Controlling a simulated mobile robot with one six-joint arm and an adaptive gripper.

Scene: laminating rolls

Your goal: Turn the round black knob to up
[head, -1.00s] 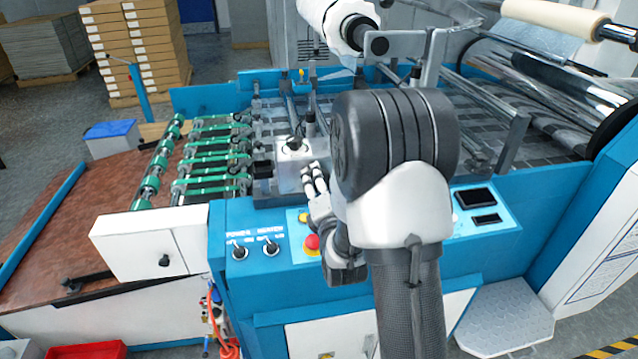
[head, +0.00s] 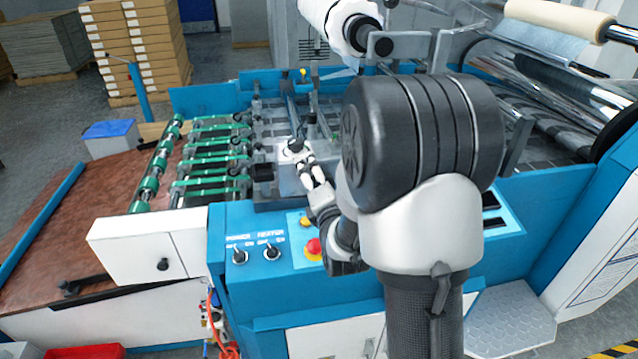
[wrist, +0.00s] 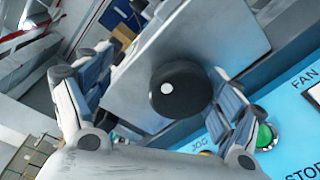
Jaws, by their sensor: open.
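The round black knob (wrist: 178,92) is in the middle of the wrist view, with a white dot on its face. It is mounted on a plain grey metal box (wrist: 195,35). My gripper (wrist: 163,78) is open, with one finger to the left of the knob and one to its right. Neither finger is clearly touching it. In the head view my gripper (head: 308,170) is at the front of the small metal box, and its fingers cover part of the box.
A blue control panel (head: 240,232) lies below, with POWER and HEATER switches and a red button (head: 313,246). In the wrist view a green button (wrist: 265,135) is close to the right finger. Green belt rollers (head: 213,160) lie to the left.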

